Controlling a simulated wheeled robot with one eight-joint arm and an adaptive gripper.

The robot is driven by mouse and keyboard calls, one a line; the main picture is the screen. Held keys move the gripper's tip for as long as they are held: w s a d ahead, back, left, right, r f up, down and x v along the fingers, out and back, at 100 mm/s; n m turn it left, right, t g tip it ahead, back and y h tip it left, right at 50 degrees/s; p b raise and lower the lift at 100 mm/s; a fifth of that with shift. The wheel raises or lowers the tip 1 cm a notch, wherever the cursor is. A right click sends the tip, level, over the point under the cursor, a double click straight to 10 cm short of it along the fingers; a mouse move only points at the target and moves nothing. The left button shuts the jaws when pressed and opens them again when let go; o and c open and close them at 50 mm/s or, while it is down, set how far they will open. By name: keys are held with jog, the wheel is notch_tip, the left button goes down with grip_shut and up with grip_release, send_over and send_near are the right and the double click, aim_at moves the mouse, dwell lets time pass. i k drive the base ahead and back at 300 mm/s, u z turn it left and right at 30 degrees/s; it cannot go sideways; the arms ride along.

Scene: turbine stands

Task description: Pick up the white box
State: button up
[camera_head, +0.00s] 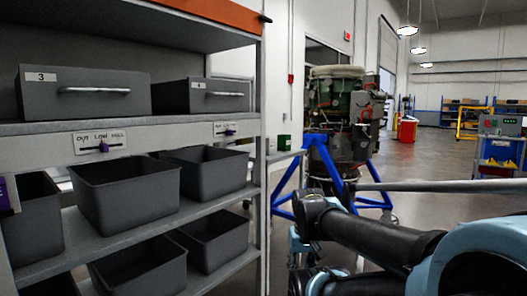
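I cannot make out a white box anywhere in the head view. My arm, with black links and light blue joints, reaches in from the lower right and ends near the bottom middle, in front of the turbine stand. My gripper cannot be made out in this view.
A grey shelf rack (187,129) fills the left side. It holds grey drawers marked with numbers (84,92) and several dark open bins (125,193). A green and red turbine (337,98) stands on a blue frame (328,160) beyond my arm. Open floor (430,165) lies to the right.

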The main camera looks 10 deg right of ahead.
aim_at(271, 143)
jog(key=z, duration=0.45)
jog(key=i, duration=1.8)
jog(key=u, duration=0.25)
